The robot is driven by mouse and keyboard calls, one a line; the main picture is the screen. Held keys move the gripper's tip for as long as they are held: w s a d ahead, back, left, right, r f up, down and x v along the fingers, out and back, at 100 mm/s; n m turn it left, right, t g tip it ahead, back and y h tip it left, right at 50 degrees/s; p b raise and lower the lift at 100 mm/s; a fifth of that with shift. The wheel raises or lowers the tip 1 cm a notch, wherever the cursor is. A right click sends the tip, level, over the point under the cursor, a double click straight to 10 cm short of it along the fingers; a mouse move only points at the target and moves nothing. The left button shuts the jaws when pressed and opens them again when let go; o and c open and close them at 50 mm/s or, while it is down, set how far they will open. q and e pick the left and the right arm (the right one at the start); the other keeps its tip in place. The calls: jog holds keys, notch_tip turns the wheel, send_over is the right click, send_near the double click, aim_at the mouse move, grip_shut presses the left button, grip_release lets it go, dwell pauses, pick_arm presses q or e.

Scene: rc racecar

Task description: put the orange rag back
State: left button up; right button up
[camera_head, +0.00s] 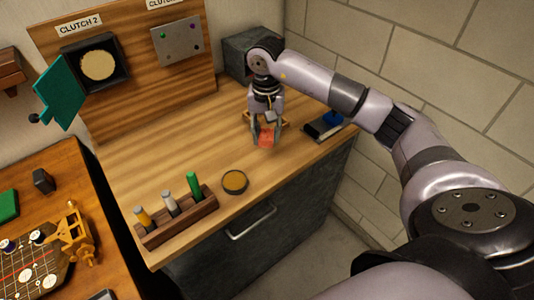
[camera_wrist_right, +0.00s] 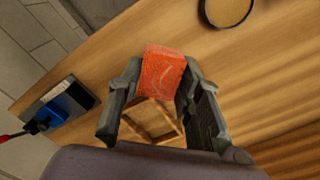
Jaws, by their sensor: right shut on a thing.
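The orange rag (camera_wrist_right: 161,70) is a folded orange block between the two fingers of my right gripper (camera_wrist_right: 160,85) in the right wrist view. In the head view the orange rag (camera_head: 266,139) shows at the fingertips of my right gripper (camera_head: 266,132), over the right part of the wooden counter (camera_head: 170,150). My right gripper is shut on it. A small open wooden frame (camera_wrist_right: 155,118) lies on the counter under the gripper; in the head view it is partly hidden behind the fingers. I cannot tell the exact gap between rag and counter. My left gripper is not in view.
A dark tray with a blue item (camera_head: 325,125) lies right of the gripper near the counter's edge. A round tin (camera_head: 234,182) and a wooden rack (camera_head: 178,218) with several capped tubes stand at the front. A dark box (camera_head: 240,57) stands behind. The counter's middle is clear.

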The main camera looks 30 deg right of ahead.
jog(key=p, duration=0.1)
send_over(267, 166)
notch_tip(267, 166, down, 6)
jog(key=shift+w+f, duration=0.1)
notch_tip(267, 166, down, 3)
jog(key=shift+f+p, duration=0.1)
jog(key=shift+p, duration=0.6)
jog(key=shift+f, duration=0.4)
jog(key=shift+f, duration=0.1)
jog(key=o, duration=1)
jog(key=shift+o, duration=0.2)
